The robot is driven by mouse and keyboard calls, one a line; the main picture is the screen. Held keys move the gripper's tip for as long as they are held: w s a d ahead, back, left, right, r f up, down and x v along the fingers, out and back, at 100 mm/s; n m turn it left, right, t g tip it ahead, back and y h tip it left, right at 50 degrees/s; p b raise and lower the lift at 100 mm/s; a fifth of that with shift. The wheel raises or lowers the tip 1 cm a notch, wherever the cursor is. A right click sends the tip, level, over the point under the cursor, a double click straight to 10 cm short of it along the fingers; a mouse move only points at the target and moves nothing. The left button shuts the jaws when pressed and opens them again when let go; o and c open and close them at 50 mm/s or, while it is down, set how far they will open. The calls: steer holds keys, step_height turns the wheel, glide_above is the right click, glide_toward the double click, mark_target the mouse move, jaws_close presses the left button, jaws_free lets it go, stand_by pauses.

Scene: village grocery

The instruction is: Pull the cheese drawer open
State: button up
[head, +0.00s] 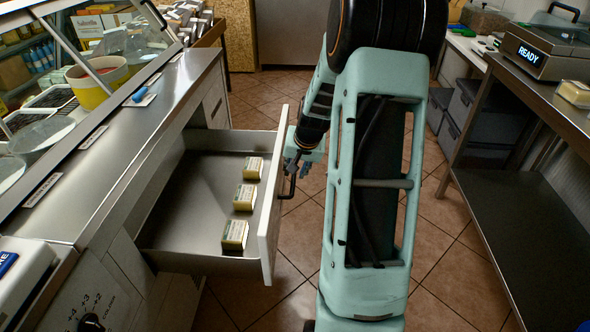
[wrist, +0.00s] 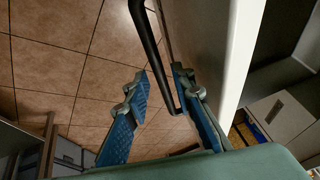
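The drawer (head: 268,215) stands pulled well out from under the left counter, its white front facing the aisle. Three small yellow-and-white packs (head: 244,197) lie in a row on its metal floor near the front. The dark bar handle (head: 291,186) is on the outer face of the front. My gripper (head: 293,166) is at the handle, partly hidden by the drawer front and handle. In the wrist view my gripper (wrist: 159,72) has its blue-padded fingers apart. The handle (wrist: 152,50) runs through the gap between them, close to the right finger; contact is unclear.
The left counter (head: 130,130) carries a glass display case. On the right stands a steel table (head: 540,110) with a scale reading READY (head: 545,50), with grey crates (head: 480,110) beyond. The tiled aisle floor (head: 440,260) between them is clear apart from my arm.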

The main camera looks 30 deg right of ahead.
steer(key=shift+r, duration=0.15)
steer(key=v, duration=1.1)
steer(key=shift+r, duration=0.4)
steer(key=shift+s, duration=0.15)
